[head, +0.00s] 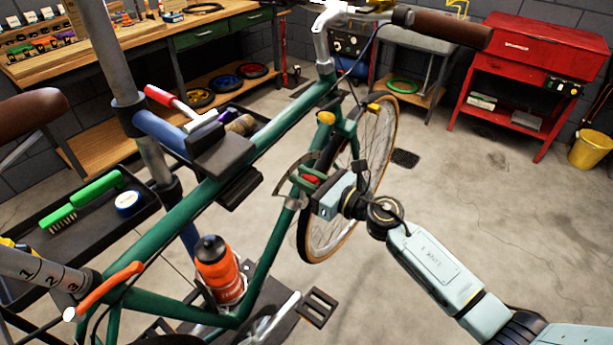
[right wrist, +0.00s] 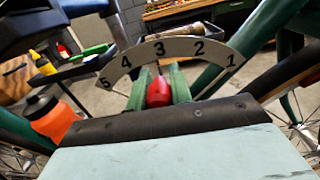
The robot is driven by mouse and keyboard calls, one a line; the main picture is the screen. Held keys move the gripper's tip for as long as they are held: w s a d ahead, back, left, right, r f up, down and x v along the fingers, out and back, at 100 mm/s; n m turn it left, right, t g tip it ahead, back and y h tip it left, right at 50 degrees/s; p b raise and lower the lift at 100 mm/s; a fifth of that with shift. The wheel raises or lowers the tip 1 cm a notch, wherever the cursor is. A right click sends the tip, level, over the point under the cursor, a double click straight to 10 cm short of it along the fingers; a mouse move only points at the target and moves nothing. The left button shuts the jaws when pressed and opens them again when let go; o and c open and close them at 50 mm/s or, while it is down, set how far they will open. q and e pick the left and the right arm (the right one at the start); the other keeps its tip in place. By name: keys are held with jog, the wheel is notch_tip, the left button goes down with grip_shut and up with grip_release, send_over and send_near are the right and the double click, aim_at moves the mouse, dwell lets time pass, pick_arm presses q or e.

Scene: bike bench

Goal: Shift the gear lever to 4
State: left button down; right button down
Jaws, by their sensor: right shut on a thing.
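The gear lever has a red knob (right wrist: 158,93); the knob also shows in the head view (head: 311,180). A pale curved dial (right wrist: 180,47) behind it carries the numbers 5 to 1 from left to right in the right wrist view. The lever stands just under the 3. My right gripper (right wrist: 158,90) has its green fingers on both sides of the knob and is shut on it. In the head view my right gripper (head: 312,178) reaches the bike's down tube from the right. My left gripper is not in view.
The green bike frame (head: 270,133) runs across the view, with an orange bottle (head: 218,270) on it and the front wheel (head: 378,140) close behind my right gripper. A black tray (head: 85,225) with a green brush is at left.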

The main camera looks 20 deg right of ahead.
jog(key=a+n, duration=0.1)
jog(key=s+a+n+b, duration=0.1)
jog(key=n, duration=0.1)
jog(key=shift+s+f, duration=0.2)
jog(key=shift+s, duration=0.05)
jog(key=c, duration=1.3)
grip_release()
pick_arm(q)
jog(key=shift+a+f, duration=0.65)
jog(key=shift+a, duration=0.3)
pick_arm(e)
jog(key=shift+o, duration=0.2)
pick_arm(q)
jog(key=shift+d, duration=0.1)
pick_arm(e)
jog(key=shift+s+d, duration=0.1)
